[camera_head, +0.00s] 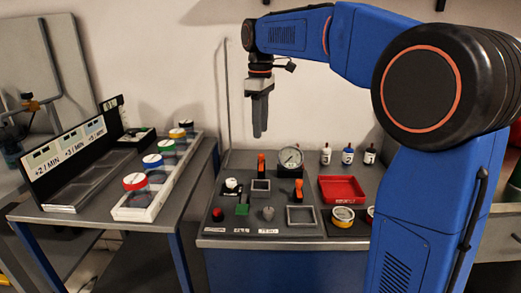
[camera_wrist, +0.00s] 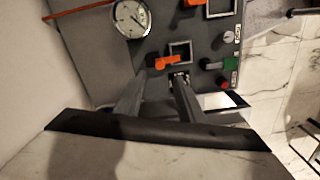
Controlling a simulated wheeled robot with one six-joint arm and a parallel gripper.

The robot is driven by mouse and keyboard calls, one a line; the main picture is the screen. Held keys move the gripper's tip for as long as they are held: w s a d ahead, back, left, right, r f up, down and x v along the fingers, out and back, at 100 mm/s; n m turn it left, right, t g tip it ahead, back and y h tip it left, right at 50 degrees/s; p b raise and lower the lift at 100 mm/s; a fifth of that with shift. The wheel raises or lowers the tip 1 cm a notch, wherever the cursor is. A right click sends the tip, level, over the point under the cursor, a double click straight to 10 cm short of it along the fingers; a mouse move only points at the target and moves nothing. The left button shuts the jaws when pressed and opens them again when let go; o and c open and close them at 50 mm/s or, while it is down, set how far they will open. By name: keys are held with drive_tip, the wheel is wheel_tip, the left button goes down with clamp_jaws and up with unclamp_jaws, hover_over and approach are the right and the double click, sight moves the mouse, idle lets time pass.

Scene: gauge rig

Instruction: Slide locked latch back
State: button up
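A small black-and-white fitting (camera_head: 232,186), probably the latch, sits at the left of the grey panel, left of a small square frame (camera_head: 261,185). In the wrist view the fitting (camera_wrist: 180,76) lies close to the right fingertip's line of sight and is partly covered by it. Its locked or slid state is too small to tell. My gripper (camera_head: 260,132) hangs pointing down, well above the panel, empty. In the wrist view my gripper (camera_wrist: 160,82) shows two fingers with a gap between them.
A red tray (camera_head: 341,189) is at right. A side table (camera_head: 85,222) with several lidded jars stands left.

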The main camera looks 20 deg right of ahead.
sight(261, 154)
wheel_tip(261, 154, down, 8)
drive_tip(key=shift+f, duration=0.15)
idle(0.4)
clamp_jaws()
